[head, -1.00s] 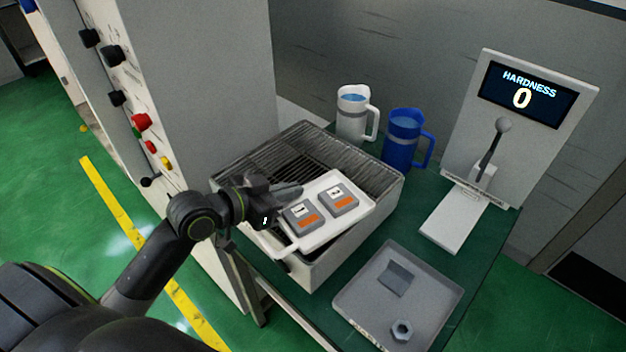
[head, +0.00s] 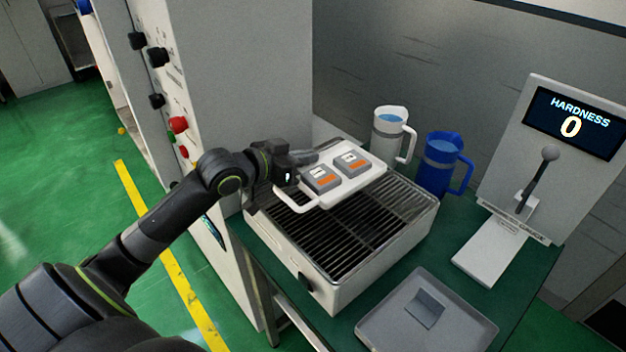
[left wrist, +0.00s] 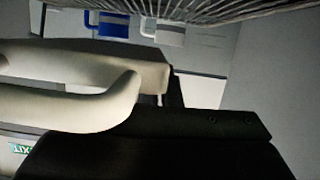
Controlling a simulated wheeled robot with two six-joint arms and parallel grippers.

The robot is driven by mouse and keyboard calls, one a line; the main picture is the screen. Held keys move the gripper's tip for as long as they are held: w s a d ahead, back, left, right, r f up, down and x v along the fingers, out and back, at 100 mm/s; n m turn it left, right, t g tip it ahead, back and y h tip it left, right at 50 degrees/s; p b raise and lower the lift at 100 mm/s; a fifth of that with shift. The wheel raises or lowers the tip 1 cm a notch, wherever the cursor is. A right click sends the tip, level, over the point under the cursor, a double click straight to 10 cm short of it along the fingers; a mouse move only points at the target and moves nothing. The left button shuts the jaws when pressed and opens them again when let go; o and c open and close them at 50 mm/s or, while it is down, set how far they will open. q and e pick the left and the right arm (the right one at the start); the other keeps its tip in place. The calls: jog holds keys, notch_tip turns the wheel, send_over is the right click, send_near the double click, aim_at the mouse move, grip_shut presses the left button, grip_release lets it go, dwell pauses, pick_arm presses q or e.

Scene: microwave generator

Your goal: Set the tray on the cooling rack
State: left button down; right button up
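The white tray (head: 352,185) carries two grey blocks with orange and white labels (head: 322,179) (head: 351,163). The cooling rack (head: 350,245) is a pale box topped with a dark wire grate. My left gripper (head: 304,163) is shut on the left side of the tray and holds it over the back part of the rack. The tray looks raised above the grate, though the exact gap is hard to judge. In the left wrist view, the tray's pale looped handle (left wrist: 120,100) shows close up, apart from the grate wires (left wrist: 220,10). My right gripper is out of view.
A white mug (head: 390,135) and a blue mug (head: 440,165) stand behind the rack. A hardness tester (head: 530,170) reading 0 is on the right. A grey tray (head: 455,330) holding a grey piece (head: 425,308) lies in front. A control cabinet (head: 250,80) rises at the left.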

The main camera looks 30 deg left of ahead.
pick_arm(q)
notch_tip(320, 180, down, 5)
jog(key=shift+f, duration=0.1)
jog(key=c, duration=1.6)
grip_release()
jog(key=shift+c, duration=0.2)
jog(key=shift+s, duration=0.1)
jog(key=shift+s+a, duration=0.25)
jog(key=shift+s, duration=0.25)
jog(key=p+v, duration=0.1)
jog(key=v, duration=0.5)
jog(key=p+v, duration=0.1)
jog(key=v, duration=0.2)
jog(key=shift+s+a+r+p, duration=0.1)
jog(key=shift+s+r+p, duration=0.1)
jog(key=shift+r+p, duration=0.15)
jog(key=shift+s+a+r, duration=0.1)
jog(key=shift+s+a, duration=0.05)
jog(key=shift+s, duration=0.45)
jog(key=shift+s, duration=0.1)
